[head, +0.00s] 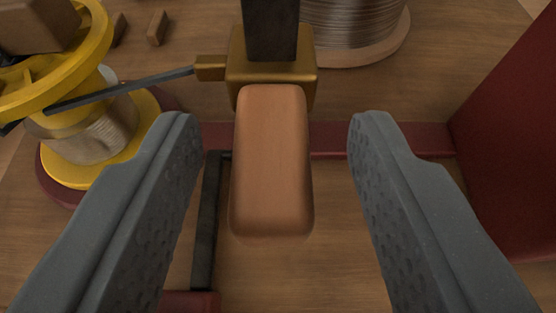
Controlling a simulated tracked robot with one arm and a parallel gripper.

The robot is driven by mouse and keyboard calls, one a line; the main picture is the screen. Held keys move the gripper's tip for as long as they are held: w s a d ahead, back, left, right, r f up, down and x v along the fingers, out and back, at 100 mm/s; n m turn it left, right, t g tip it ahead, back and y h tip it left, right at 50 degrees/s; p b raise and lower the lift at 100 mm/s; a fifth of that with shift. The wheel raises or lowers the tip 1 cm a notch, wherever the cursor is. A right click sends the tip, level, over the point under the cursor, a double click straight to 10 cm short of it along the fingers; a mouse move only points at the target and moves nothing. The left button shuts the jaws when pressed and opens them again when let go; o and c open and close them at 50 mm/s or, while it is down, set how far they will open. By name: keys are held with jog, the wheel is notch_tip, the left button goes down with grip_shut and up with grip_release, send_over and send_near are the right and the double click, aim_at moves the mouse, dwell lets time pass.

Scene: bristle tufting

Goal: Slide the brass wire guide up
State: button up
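The brass wire guide (273,73) is a brass block around a dark upright bar (271,28) at the top centre of the head view. A brown, rounded handle (271,160) projects from it towards me. A small brass nozzle sticks out from its left side and meets a thin dark rod. My gripper (274,130) is open, with one grey finger on each side of the handle. Gaps show between the handle and both fingers, so they appear not to touch it.
A yellow spool (85,150) wound with wire stands at the left, with a yellow wheel above it. A large wire coil (352,25) sits behind the guide. A dark red panel (515,130) rises at the right. A red crossbar (385,140) runs behind the fingers. Small wooden blocks (157,27) lie at the back left.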

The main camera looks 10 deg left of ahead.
jog(key=shift+s, duration=0.1)
jog(key=v, duration=1.3)
jog(key=shift+s+p, duration=0.25)
jog(key=shift+p, duration=0.15)
jog(key=shift+d+r, duration=0.1)
jog(key=shift+r, duration=0.05)
notch_tip(320, 180, up, 32)
jog(key=w+m+t+h, duration=0.1)
jog(key=w+m+h, duration=0.1)
jog(key=h, duration=0.4)
jog(key=s+a+r, duration=0.5)
jog(key=s+r, duration=0.1)
jog(key=r, duration=0.2)
jog(key=s+a+r+y, duration=0.1)
jog(key=s+a+r, duration=0.3)
jog(key=s+r, duration=0.2)
jog(key=s+a+r+m+t+y, duration=0.1)
jog(key=s+a+r, duration=0.4)
jog(key=r, duration=0.4)
jog(key=shift+s+a+r, duration=0.3)
jog(key=shift+s, duration=0.5)
